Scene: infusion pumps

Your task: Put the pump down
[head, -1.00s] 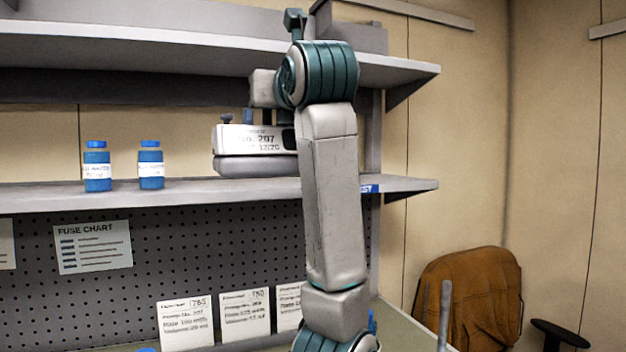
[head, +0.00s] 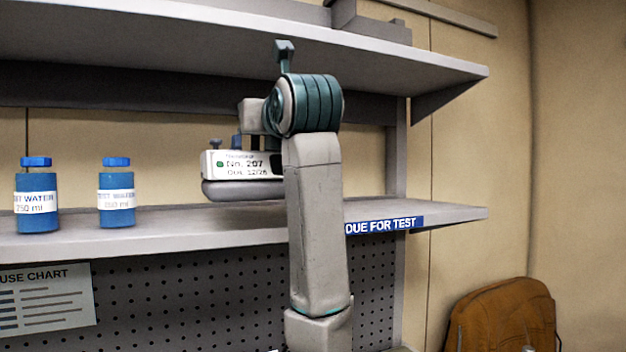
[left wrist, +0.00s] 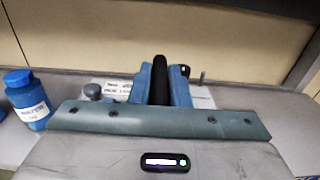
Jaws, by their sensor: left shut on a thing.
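The pump (head: 215,190) has a pale label reading No. 207 and a rounded grey base. In the head view it is level at the middle shelf (head: 395,209), right of the bottles. I cannot tell whether its base touches the shelf. My left gripper (head: 262,142) is shut on its handle from above, partly hidden behind my arm. My right gripper is not in view.
Two blue bottles (head: 37,196) (head: 116,193) stand left on the shelf; one also shows in the left wrist view (left wrist: 28,97). A blue DUE FOR TEST strip (head: 384,225) marks the shelf edge. An upper shelf (head: 420,62) hangs overhead. The shelf's right end looks clear.

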